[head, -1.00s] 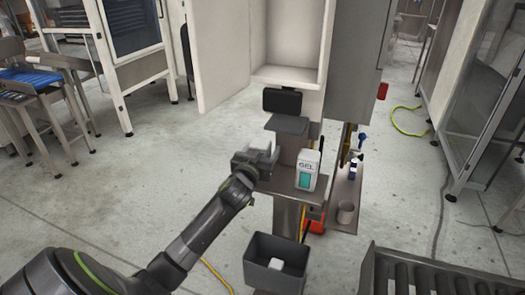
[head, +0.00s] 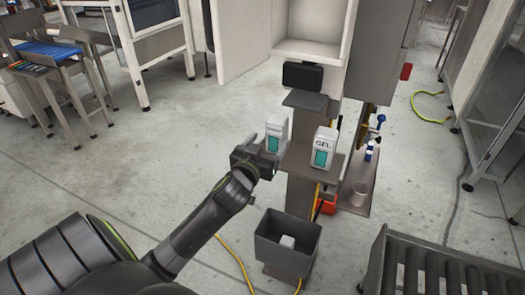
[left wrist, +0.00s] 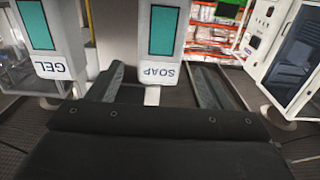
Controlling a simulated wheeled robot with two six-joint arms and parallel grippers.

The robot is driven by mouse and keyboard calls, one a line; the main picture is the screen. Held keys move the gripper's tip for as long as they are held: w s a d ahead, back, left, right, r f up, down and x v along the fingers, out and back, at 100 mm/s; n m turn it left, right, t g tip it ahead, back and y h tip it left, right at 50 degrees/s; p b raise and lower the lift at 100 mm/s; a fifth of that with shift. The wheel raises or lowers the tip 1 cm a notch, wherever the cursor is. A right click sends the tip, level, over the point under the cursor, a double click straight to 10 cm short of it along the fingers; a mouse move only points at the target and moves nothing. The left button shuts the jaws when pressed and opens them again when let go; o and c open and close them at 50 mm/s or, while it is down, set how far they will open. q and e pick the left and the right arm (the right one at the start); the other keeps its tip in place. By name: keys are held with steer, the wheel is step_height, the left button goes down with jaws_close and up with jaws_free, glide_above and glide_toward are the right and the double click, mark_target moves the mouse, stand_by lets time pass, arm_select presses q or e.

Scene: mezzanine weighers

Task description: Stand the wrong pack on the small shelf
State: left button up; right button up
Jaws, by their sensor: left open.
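A white pack marked SOAP with a teal window (left wrist: 163,35) stands between the spread fingers of my left gripper (left wrist: 160,88) in the left wrist view, with gaps at both sides. In the head view this pack (head: 277,127) stands upright at the left end of a steel ledge (head: 300,167); its base is partly hidden by my left gripper (head: 265,160), which is open just in front. A matching pack marked GEL (head: 325,148) stands to its right, and also shows in the left wrist view (left wrist: 58,65). My right gripper is not in view.
A dark plate (head: 305,101) sits under a black screen (head: 304,76) above the ledge. A grey bin (head: 288,250) with a white item stands below. A cup (head: 358,194) and bottles stand on a lower right shelf (head: 345,208). A roller conveyor (head: 440,262) is at front right.

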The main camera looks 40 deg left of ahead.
arm_select(q)
steer(key=shift+v, duration=1.5)
